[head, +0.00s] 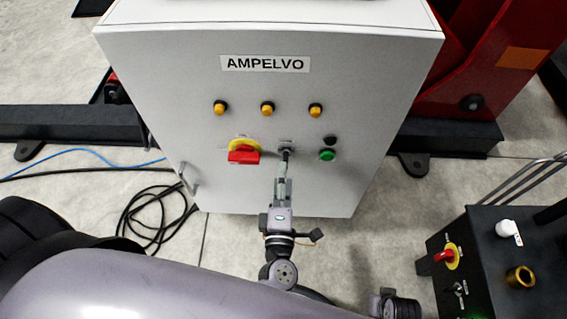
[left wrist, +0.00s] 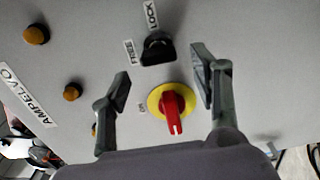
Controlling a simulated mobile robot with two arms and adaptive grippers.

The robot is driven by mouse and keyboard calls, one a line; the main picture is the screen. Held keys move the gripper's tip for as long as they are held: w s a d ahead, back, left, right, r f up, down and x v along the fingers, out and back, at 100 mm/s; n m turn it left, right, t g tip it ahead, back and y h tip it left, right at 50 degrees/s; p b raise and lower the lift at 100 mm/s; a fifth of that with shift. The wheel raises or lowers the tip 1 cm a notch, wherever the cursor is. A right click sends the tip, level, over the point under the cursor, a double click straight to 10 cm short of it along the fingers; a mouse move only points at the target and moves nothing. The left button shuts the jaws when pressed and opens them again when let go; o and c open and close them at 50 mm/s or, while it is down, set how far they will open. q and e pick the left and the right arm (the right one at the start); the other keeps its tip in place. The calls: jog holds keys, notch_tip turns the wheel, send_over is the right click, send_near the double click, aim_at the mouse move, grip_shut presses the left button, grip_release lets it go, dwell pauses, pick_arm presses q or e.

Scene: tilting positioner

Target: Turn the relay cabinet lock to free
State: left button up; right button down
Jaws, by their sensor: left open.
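The relay cabinet (head: 340,75) is a light grey box labelled AMPELVO. Its lock (head: 286,150) is a small dark knob low on the front panel. In the left wrist view the lock (left wrist: 158,48) is black, with a FREE label (left wrist: 133,52) to its left and a LOCK label (left wrist: 150,15) above it. I cannot tell for sure which label the knob points at. My left gripper (head: 284,168) is just below the lock in the head view. In the left wrist view its open fingers (left wrist: 160,78) are wide apart and empty, with the lock above the gap.
A red-and-yellow rotary switch (head: 243,155) sits left of the lock, a green button (head: 327,155) right of it. Several amber lamps (head: 267,108) are above. Cables (head: 150,215) lie on the floor at left. A dark control box (head: 480,265) stands at lower right.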

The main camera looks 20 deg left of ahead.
pick_arm(q)
jog(key=v, duration=0.6)
jog(key=shift+s, duration=0.25)
jog(key=shift+r, duration=0.1)
